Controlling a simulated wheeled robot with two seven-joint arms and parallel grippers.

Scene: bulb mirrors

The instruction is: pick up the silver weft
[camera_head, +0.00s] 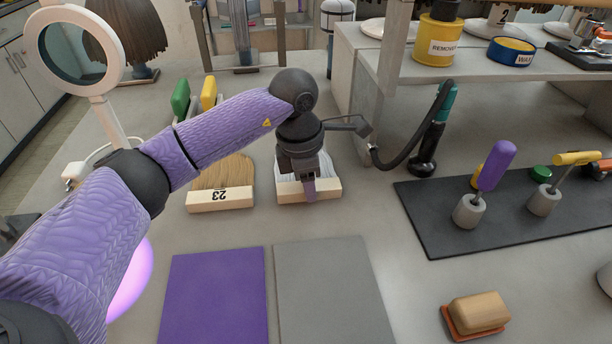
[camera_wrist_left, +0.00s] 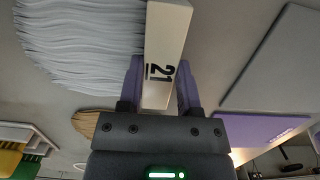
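The silver weft is a fan of pale silver-grey strands (camera_wrist_left: 80,38) bound to a light wooden block (camera_wrist_left: 166,45) marked 21. It lies on the table, and in the head view its block (camera_head: 328,188) shows below my left gripper (camera_head: 310,188). The gripper points down over the block and hides part of the strands. In the left wrist view the purple fingers of my left gripper (camera_wrist_left: 160,85) lie on either side of the block. I cannot tell whether they press on it. My right gripper is not in view.
A brown weft marked 23 (camera_head: 220,198) lies just left. Purple (camera_head: 214,295) and grey (camera_head: 332,290) mats lie in front. A ring lamp (camera_head: 98,85) stands at left.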

